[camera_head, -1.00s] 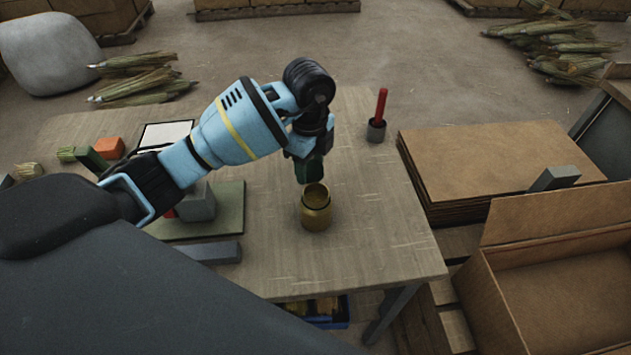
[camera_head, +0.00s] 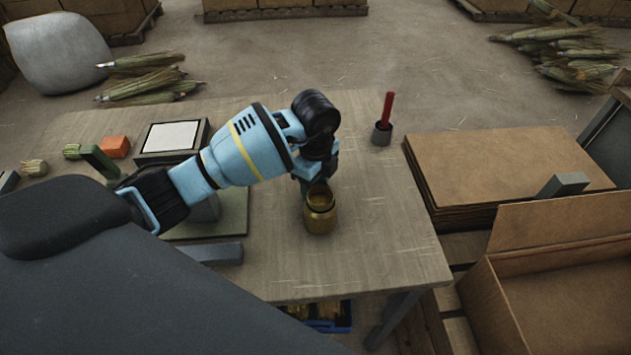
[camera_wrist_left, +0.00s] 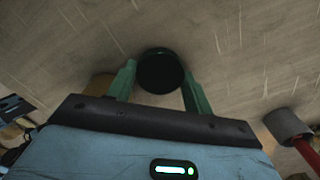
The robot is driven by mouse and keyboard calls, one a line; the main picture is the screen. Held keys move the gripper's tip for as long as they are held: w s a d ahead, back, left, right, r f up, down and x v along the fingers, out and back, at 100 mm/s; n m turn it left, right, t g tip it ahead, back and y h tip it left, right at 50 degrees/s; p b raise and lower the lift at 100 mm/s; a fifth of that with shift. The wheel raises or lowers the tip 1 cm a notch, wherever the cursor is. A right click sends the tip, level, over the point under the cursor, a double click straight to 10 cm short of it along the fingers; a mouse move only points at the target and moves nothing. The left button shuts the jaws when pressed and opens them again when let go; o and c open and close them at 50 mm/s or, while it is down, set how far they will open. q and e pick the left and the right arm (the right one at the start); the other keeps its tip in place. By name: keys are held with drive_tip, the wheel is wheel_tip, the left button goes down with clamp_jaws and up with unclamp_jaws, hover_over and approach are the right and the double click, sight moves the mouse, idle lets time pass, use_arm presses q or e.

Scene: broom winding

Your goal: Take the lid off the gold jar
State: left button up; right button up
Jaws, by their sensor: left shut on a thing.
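The gold jar (camera_head: 320,214) stands upright on the wooden table in the head view. Its mouth is open and shows a gold inside. My left gripper (camera_wrist_left: 158,72) is shut on a dark round lid (camera_wrist_left: 160,70), seen between its green fingers in the left wrist view. In the head view the gripper is low over the table just behind the jar, and the lid is hidden there. Whether the lid touches the table I cannot tell. A part of the gold jar also shows behind the gripper in the wrist view (camera_wrist_left: 99,85). My right gripper is not in view.
The table right of the jar is clear.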

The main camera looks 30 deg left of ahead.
use_arm(q)
drive_tip(key=o, duration=1.1)
wheel_tip(320, 180, up, 12)
drive_tip(key=shift+r+p, duration=0.1)
drive_tip(key=shift+p, duration=0.5)
